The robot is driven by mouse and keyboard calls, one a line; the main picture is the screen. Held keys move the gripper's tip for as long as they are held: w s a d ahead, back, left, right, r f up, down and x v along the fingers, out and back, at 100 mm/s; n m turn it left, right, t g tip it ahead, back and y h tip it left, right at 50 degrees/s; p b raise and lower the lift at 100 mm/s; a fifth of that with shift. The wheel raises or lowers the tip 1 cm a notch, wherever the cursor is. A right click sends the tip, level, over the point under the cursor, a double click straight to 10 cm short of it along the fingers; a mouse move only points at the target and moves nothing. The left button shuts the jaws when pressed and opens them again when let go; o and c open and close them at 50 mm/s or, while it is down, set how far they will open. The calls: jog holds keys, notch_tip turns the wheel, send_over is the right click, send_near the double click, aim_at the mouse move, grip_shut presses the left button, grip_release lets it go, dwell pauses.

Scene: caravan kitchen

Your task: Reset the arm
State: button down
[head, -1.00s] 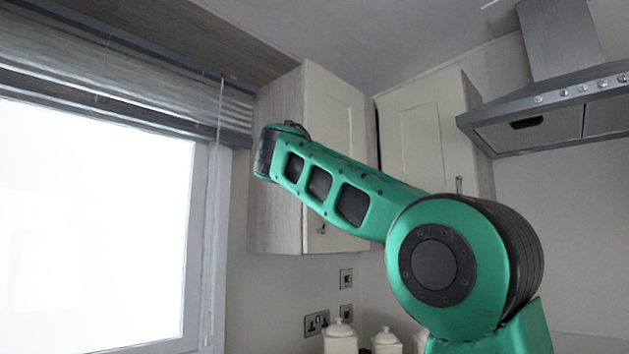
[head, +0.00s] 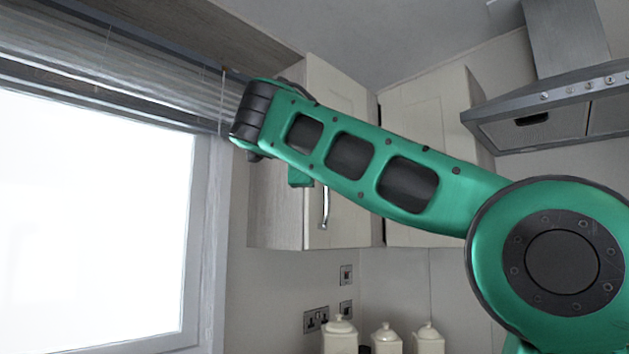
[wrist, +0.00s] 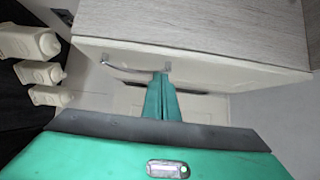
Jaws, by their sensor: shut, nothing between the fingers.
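My gripper (wrist: 162,98) shows in the wrist view, with its two green fingers together and nothing between them. It points toward the cream door of the upper corner cabinet (wrist: 190,62), near that door's metal handle (wrist: 135,69). I cannot tell whether the fingertips touch the door. In the head view my green arm crosses in front of the cream upper cabinets (head: 427,115), and its forearm hides part of their doors. The fingers cannot be made out there. The cabinet door handle (head: 325,208) shows below the forearm, and the doors look closed.
A bright window (head: 90,220) with a raised blind (head: 120,75) is on the left. A cooker hood (head: 550,115) hangs at the upper right. Several lidded cream canisters (head: 340,336) stand below, also seen in the wrist view (wrist: 30,43), beside wall sockets (head: 316,319).

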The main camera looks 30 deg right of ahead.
jog(key=shift+s+a, duration=0.5)
jog(key=shift+a, duration=0.2)
jog(key=s+d+f+n+g+y, duration=0.2)
jog(key=d+f+n, duration=0.15)
jog(key=f, duration=0.85)
jog(key=s+d+f+n+g+y, duration=0.25)
jog(key=f+n, duration=0.25)
jog(key=f, duration=0.6)
jog(key=s+d+f+n+g+y, duration=0.15)
jog(key=d+f+n, duration=0.25)
jog(key=f, duration=0.8)
jog(key=s+a+f+n+g+y, duration=0.3)
jog(key=s+f+g, duration=0.1)
jog(key=s+f, duration=1)
jog(key=s+a+f+n+g+y, duration=0.2)
jog(key=s+a+f+n+g, duration=0.1)
jog(key=s+f, duration=1)
jog(key=shift+s+a+f+n+g+y, duration=0.35)
jog(key=shift+s+a+n+g+y, duration=0.1)
jog(key=shift+a+n, duration=0.15)
